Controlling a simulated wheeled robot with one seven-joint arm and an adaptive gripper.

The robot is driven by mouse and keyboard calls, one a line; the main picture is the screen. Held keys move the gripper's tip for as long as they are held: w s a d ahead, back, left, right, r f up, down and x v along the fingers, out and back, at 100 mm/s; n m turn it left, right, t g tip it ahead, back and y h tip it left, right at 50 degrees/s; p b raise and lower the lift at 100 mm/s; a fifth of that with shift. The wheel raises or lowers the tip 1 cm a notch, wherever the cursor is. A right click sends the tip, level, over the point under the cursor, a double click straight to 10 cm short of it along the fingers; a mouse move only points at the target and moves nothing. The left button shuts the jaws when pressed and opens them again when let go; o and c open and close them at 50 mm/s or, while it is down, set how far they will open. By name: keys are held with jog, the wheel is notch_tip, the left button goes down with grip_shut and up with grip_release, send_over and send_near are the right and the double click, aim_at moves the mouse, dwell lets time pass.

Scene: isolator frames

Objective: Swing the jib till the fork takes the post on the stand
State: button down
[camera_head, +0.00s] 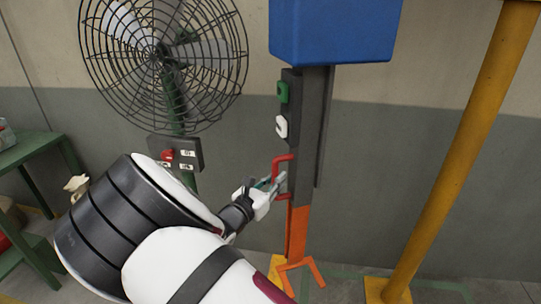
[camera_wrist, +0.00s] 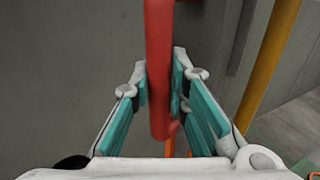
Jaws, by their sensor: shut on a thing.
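My gripper (camera_head: 266,190) is shut on a red handle (camera_head: 284,170) on the side of a dark upright bar (camera_head: 304,125). In the wrist view, the red handle (camera_wrist: 160,75) runs between the teal finger pads of my gripper (camera_wrist: 164,85). Green (camera_head: 283,92) and white (camera_head: 281,126) handles sit higher on the bar. The bar's lower part is orange (camera_head: 297,230) and ends in an orange fork (camera_head: 300,270) low near the floor. I cannot clearly make out the post or the stand; a yellow piece (camera_head: 276,266) shows partly behind the fork.
A blue box (camera_head: 333,28) hangs above the bar. A thick yellow column (camera_head: 455,150) stands to the right on a foot plate. A caged fan (camera_head: 163,58) with a switch box (camera_head: 178,153) stands at the left. A green table (camera_head: 32,148) is at the far left.

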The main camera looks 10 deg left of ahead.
jog(key=s+d+p, duration=0.5)
jog(key=s+d, duration=0.1)
jog(key=s, duration=0.4)
jog(key=s+d+p, duration=0.5)
jog(key=s+d, duration=0.1)
jog(key=s, duration=0.5)
jog(key=shift+d, duration=0.3)
jog(key=shift+s, duration=0.1)
jog(key=c, duration=1.5)
grip_release()
jog(key=shift+c, duration=0.2)
jog(key=v, duration=1.2)
